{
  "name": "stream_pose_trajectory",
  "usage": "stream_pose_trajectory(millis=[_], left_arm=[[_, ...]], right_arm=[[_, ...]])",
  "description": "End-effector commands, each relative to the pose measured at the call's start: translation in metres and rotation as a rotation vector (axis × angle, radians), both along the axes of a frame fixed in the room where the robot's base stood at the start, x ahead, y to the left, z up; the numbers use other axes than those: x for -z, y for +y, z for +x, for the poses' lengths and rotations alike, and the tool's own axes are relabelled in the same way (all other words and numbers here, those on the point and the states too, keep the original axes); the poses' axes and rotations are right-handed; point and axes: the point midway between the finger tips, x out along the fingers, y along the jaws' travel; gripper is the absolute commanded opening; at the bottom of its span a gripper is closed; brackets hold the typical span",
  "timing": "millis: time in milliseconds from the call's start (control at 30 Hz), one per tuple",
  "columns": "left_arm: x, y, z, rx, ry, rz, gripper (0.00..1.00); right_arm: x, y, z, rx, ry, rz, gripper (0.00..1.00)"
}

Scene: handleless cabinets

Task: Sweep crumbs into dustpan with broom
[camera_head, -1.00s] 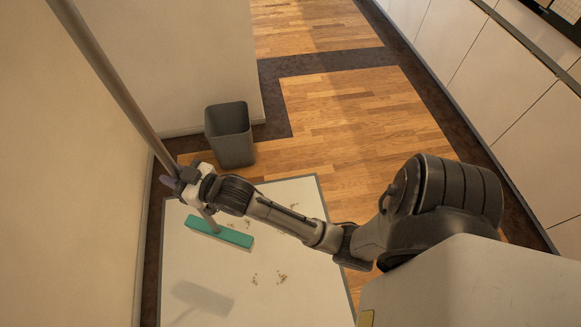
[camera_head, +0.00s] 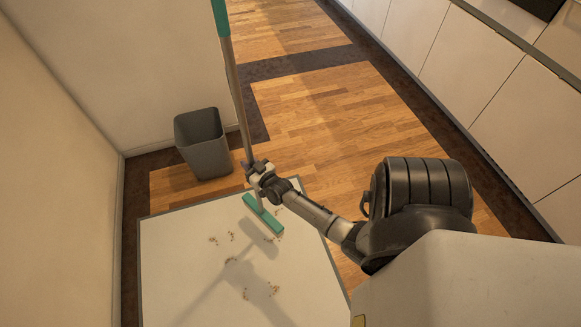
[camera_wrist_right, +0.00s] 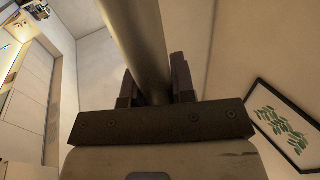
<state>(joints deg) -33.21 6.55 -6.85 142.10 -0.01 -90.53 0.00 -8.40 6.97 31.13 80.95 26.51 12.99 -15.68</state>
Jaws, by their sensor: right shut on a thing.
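The broom has a long grey pole (camera_head: 235,95) with a teal top end and a teal head (camera_head: 263,214). My right gripper (camera_head: 254,170) is shut around the pole, low down and a little above the head. The right wrist view shows the pole (camera_wrist_right: 145,45) between the two fingers (camera_wrist_right: 155,92). The broom stands nearly upright, its head over or on the white mat (camera_head: 165,255); contact is unclear. Several small clusters of brown crumbs (camera_head: 231,237) lie on the mat, left of and nearer than the head. No dustpan shows. My left gripper is out of view.
A grey bin (camera_head: 203,145) stands on the floor behind the mat, by the wall. White cabinets (camera_head: 480,85) line the right side. Wooden floor (camera_head: 320,105) is clear between them. A wall (camera_head: 50,150) bounds the left.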

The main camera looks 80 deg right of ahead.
Motion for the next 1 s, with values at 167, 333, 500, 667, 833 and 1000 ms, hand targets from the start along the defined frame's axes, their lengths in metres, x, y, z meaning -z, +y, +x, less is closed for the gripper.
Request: stream_pose_trajectory(millis=[167, 333, 500, 667, 833, 1000], left_arm=[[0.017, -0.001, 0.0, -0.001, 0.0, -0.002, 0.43], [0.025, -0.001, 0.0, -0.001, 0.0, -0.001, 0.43], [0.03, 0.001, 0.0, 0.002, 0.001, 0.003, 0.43], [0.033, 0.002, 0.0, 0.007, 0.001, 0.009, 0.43], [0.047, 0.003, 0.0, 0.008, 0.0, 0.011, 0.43], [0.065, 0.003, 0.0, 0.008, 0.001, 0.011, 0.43]], right_arm=[[0.045, -0.04, -0.052, 0.146, 0.001, 0.0, 0.0], [0.07, -0.065, -0.093, 0.255, -0.001, -0.001, 0.0], [0.084, -0.079, -0.121, 0.328, -0.002, -0.001, 0.0], [0.092, -0.085, -0.134, 0.361, -0.002, -0.001, 0.0], [0.106, -0.087, -0.137, 0.37, -0.003, -0.001, 0.0], [0.123, -0.087, -0.137, 0.369, -0.003, -0.002, 0.0]])
